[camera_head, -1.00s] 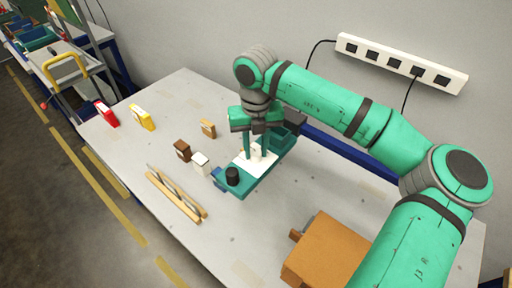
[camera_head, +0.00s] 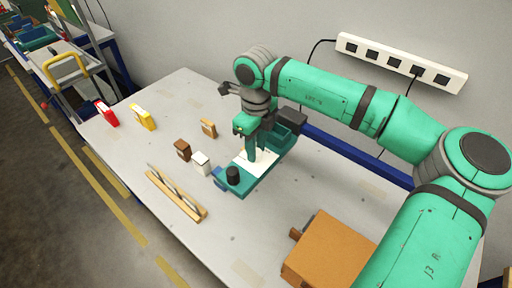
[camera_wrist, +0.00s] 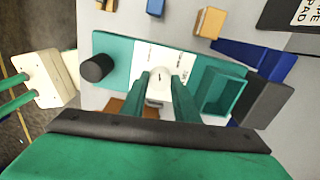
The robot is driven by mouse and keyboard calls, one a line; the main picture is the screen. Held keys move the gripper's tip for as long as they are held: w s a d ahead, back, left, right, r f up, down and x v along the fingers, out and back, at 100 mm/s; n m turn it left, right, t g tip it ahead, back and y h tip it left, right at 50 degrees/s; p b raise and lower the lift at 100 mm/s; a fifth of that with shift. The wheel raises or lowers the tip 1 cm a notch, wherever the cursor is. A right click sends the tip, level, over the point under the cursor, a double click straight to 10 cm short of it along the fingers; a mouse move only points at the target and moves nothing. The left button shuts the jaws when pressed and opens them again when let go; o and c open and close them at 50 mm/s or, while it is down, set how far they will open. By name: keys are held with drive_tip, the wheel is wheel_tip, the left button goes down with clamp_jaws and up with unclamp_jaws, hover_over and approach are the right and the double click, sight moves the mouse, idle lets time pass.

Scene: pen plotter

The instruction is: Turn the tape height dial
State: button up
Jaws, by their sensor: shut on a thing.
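The tape height dial (camera_wrist: 158,79) is a small white knob with a dark mark, on the white panel (camera_wrist: 144,57) of a green pen plotter base (camera_wrist: 115,46). In the head view the plotter base (camera_head: 240,188) stands on the table below my gripper (camera_head: 253,156). In the wrist view my gripper (camera_wrist: 161,92) has its two green fingers on either side of the dial, shut on it. In the head view the fingers hide the dial. The panel has printed marks beside the dial, too small to read.
A black knob (camera_wrist: 97,68) stands at one end of the base and an open green bin (camera_wrist: 223,92) at the other. White (camera_head: 201,163), brown (camera_head: 182,150) and tan (camera_head: 209,128) blocks stand nearby. A wooden rack (camera_head: 176,196) and an orange-brown box (camera_head: 327,250) lie toward the front.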

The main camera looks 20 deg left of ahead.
drive_tip(key=shift+n, duration=1.2)
drive_tip(key=shift+w, duration=0.1)
drive_tip(key=o, duration=1.1)
drive_tip(key=shift+c, duration=0.2)
wheel_tip(320, 180, up, 11)
drive_tip(key=shift+a+f, duration=0.1)
